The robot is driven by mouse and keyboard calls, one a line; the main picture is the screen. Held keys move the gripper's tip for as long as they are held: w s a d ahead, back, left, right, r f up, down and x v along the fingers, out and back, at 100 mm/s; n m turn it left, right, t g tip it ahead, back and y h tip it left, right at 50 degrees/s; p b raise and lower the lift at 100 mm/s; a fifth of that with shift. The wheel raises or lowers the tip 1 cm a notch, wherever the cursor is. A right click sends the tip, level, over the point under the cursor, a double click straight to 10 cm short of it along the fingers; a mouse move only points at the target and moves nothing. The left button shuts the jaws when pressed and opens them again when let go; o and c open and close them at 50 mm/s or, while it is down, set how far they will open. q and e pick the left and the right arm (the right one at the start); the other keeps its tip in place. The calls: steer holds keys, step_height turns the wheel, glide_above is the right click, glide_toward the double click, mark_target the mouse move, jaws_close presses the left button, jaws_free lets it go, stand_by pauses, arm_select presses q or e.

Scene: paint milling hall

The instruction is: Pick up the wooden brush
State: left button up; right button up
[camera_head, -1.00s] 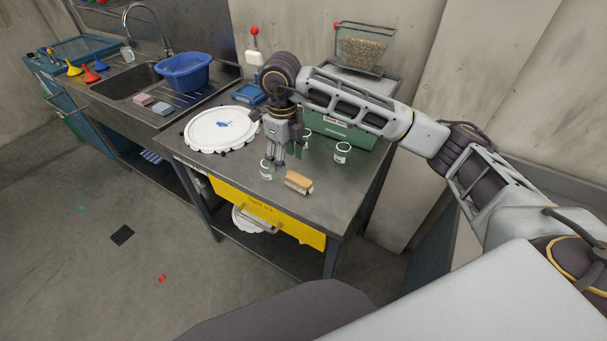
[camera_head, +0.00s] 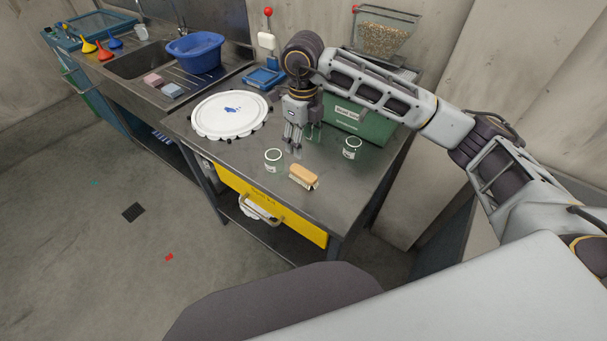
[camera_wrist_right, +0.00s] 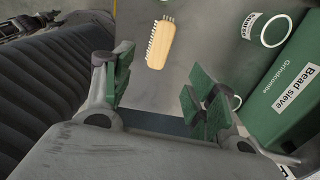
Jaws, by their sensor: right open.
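The wooden brush (camera_head: 303,176) lies on the metal table near its front edge, above the yellow drawer. It has a tan wooden back and pale bristles. In the right wrist view the brush (camera_wrist_right: 160,44) lies beyond the fingertips, between their lines and apart from them. My right gripper (camera_head: 293,146) points down over the table, behind the brush in the head view. Its green-padded fingers (camera_wrist_right: 160,85) are open and empty. My left gripper is not in view.
A round white lid (camera_head: 230,115) lies at the table's left. A green bead sieve box (camera_head: 360,122) stands behind. A sink with a blue basin (camera_head: 195,52) is at left.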

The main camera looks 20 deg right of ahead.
steer(key=p, duration=0.1)
glide_above(303, 172)
steer(key=shift+s+f, duration=0.1)
steer(key=shift+f, duration=4.1)
steer(key=shift+f, duration=0.15)
steer(key=shift+f+p, duration=0.35)
steer(key=shift+f, duration=0.2)
steer(key=shift+f+p, duration=0.4)
steer(key=shift+f, duration=1.5)
steer(key=c, duration=1.1)
steer(key=shift+r, duration=0.15)
